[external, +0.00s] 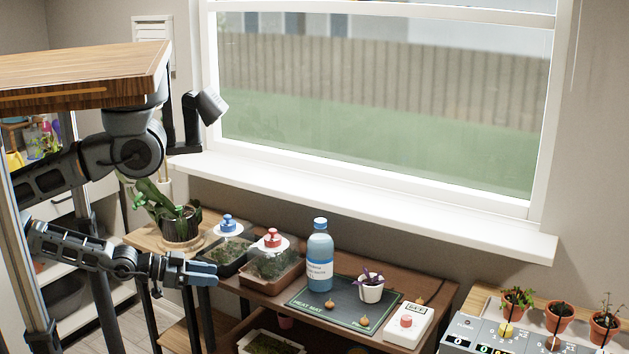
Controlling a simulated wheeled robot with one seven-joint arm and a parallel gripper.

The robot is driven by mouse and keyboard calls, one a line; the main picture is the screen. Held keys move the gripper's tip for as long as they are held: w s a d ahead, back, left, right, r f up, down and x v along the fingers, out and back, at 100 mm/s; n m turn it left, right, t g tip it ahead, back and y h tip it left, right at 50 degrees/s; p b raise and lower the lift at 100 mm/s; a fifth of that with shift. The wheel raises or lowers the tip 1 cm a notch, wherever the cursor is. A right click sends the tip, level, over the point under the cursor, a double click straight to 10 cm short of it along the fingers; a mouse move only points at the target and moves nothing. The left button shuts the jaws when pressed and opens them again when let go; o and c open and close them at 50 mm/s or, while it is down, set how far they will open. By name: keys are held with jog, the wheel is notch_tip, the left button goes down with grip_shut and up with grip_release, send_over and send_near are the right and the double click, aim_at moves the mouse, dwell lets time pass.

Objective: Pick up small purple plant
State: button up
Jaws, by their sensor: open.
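The small purple plant (371,281) has dark purple leaves and stands upright in a white pot (371,292). The pot is on the right part of a dark heat mat (340,311) on the wooden bench. My gripper (207,274) is at the left, by the front left edge of the bench, with blue-grey fingers pointing right. It is open and well apart from the plant, with the trays and bottle between them in the picture. The gap between the fingers is hard to see from this angle.
A blue bottle (319,258) stands just left of the plant. Two seedling trays with domed lids, one with a blue knob (228,223) and one red (272,238), sit further left. A white box with a red knob (403,324) is right of the mat. Small bulbs (330,303) lie on the mat.

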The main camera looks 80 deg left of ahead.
jog(key=o, duration=1.1)
jog(key=shift+w, duration=0.1)
